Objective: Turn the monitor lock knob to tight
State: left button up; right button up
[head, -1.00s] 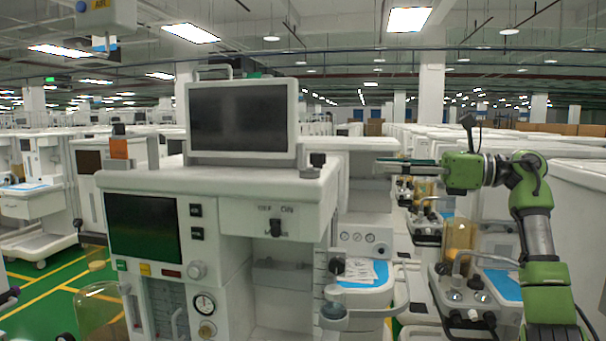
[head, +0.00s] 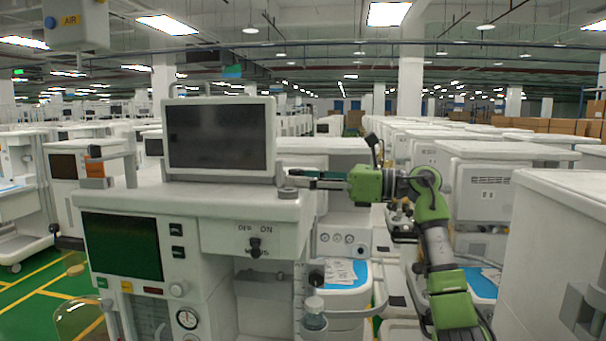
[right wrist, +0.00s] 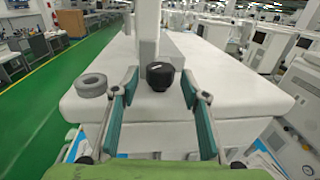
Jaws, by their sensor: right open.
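The black lock knob (right wrist: 160,76) stands upright on the white cart top, at the foot of a white post (right wrist: 147,30). My right gripper (right wrist: 160,84) is open, with its teal fingertips on either side of the knob in the right wrist view; I cannot tell whether they touch it. In the head view, my right gripper (head: 298,178) reaches in from the right, level with the top's right edge, and the knob is hard to make out there. The dark-screened monitor (head: 220,136) stands on the cart just left of it. My left gripper is not in view.
A grey ring (right wrist: 91,85) lies on the cart top left of the fingers. The cart's front panel (head: 250,238) has switches and a lower screen (head: 122,247). More white carts (head: 485,185) stand at the right, behind my arm.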

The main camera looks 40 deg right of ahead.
jog(key=shift+c, duration=0.3)
jog(key=c, duration=1)
jog(key=shift+f+h+b, duration=0.2)
jog(key=shift+h+b, duration=0.1)
jog(key=shift+b, duration=0.15)
jog(key=shift+c, duration=0.2)
jog(key=m+t+h+b, duration=0.1)
jog(key=m+h+b, duration=0.1)
jog(key=b, duration=0.1)
jog(key=shift+s+a+f+t+h, duration=0.1)
jog(key=shift+a+f+t+h, duration=0.05)
jog(key=shift+t+h, duration=0.25)
jog(key=shift+m+h+b, duration=0.5)
jog(key=shift+h+b, duration=0.1)
jog(key=shift+b, duration=0.05)
jog(key=shift+a+r+m+t+h+b, duration=0.1)
jog(key=shift+r+m+t+h+b, duration=0.15)
jog(key=shift+m+h, duration=0.3)
jog(key=shift+a+r+m+t+h+b, duration=0.1)
jog(key=shift+m+t+h+b, duration=0.2)
jog(key=shift+h, duration=0.35)
jog(key=o, duration=1.1)
jog(key=shift+d, duration=0.1)
